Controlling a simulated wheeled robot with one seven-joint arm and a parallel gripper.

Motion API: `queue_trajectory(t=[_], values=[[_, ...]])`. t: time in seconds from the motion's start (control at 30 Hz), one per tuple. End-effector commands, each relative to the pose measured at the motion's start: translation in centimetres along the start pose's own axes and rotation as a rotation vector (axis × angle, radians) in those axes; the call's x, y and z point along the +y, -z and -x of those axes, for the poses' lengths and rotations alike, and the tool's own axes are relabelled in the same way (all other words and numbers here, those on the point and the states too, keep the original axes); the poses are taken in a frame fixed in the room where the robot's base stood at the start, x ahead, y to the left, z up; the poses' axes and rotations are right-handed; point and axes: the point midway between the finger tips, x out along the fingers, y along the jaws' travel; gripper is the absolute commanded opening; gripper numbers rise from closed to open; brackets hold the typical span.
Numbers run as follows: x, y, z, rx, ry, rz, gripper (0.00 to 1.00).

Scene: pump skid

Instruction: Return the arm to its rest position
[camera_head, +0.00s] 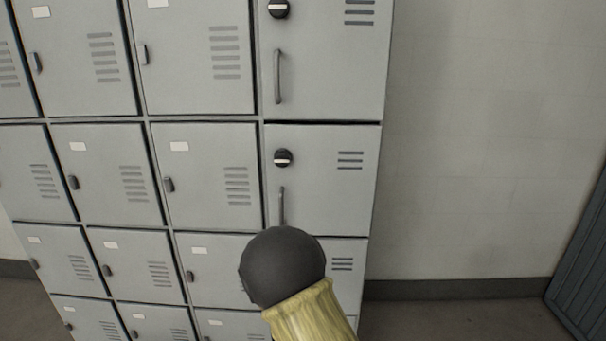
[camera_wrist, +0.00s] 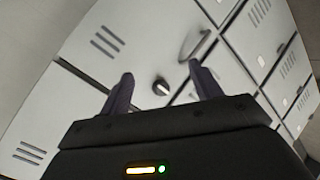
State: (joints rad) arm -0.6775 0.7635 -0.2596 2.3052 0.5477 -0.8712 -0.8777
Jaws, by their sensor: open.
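My gripper (camera_wrist: 160,70) shows in the wrist view with its two dark fingers spread apart and nothing held between them. It faces a grey locker door. A round dark knob (camera_wrist: 161,87) with a pale bar appears between the fingers, and a curved handle (camera_wrist: 194,44) is above the right finger. The fingers look apart from the door, but the exact gap cannot be told. In the head view, my arm (camera_head: 283,268) shows as a dark rounded part and a yellowish sleeve at lower centre, covering part of the lockers. My gripper is hidden there.
A bank of grey lockers (camera_head: 205,125) fills the left and centre of the head view. The visible doors look shut. The right column has larger doors with knobs and bar handles. A bare pale wall (camera_head: 480,150) is to the right, with a blue-grey slatted panel (camera_head: 588,265) at the edge.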

Motion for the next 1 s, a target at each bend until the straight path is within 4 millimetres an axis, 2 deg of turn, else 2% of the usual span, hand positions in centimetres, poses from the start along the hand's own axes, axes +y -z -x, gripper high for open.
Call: queue_trajectory(t=[0.03,0.27,0.5,0.9,0.97,1.0], values=[[1.1,-0.7,0.6,-0.030,0.048,-0.081,0.64],[3.6,-4.0,4.8,-0.186,0.273,-0.398,0.64],[6.0,-8.0,11.5,-0.384,0.427,-0.642,0.64],[7.9,-13.6,20.4,-0.663,0.470,-0.829,0.64],[8.1,-14.4,21.6,-0.701,0.464,-0.847,0.64],[8.8,-13.8,22.1,-0.703,0.467,-0.845,0.64]])
